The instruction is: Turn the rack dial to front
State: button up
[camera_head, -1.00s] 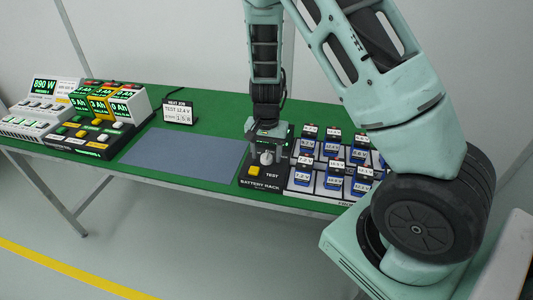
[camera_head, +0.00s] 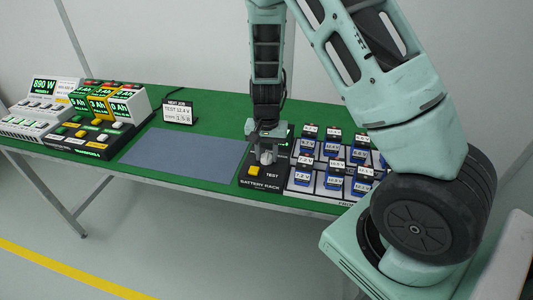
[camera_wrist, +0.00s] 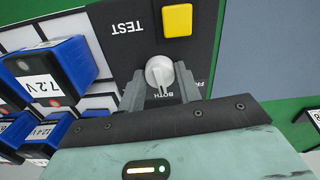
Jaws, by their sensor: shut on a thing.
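The rack dial (camera_wrist: 159,73) is a round white knob on the black battery rack panel (camera_head: 262,183). In the wrist view the word BOTH shows beside it, and another label is partly hidden by a finger. My gripper (camera_wrist: 160,85) is shut on the dial, with one grey finger on each side of it. In the head view my gripper (camera_head: 266,152) points straight down over the panel, and the dial (camera_head: 266,158) shows small between the fingertips. The dial's exact setting is hard to read.
A yellow button (camera_head: 254,170) marked TEST sits close to the dial. Several blue batteries (camera_head: 333,182) stand in the white-celled rack to the right. A blue-grey mat (camera_head: 185,156) lies clear to the left. A job sign (camera_head: 178,113) and display units (camera_head: 108,103) stand farther left.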

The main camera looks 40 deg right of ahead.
aim_at(267, 153)
jog(key=n+b, duration=0.1)
jog(key=n, duration=0.4)
jog(key=shift+n, duration=1.8)
jog(key=o, duration=1)
notch_tip(267, 153, up, 18)
jog(key=shift+f+b, duration=0.25)
jog(key=shift+b, duration=0.15)
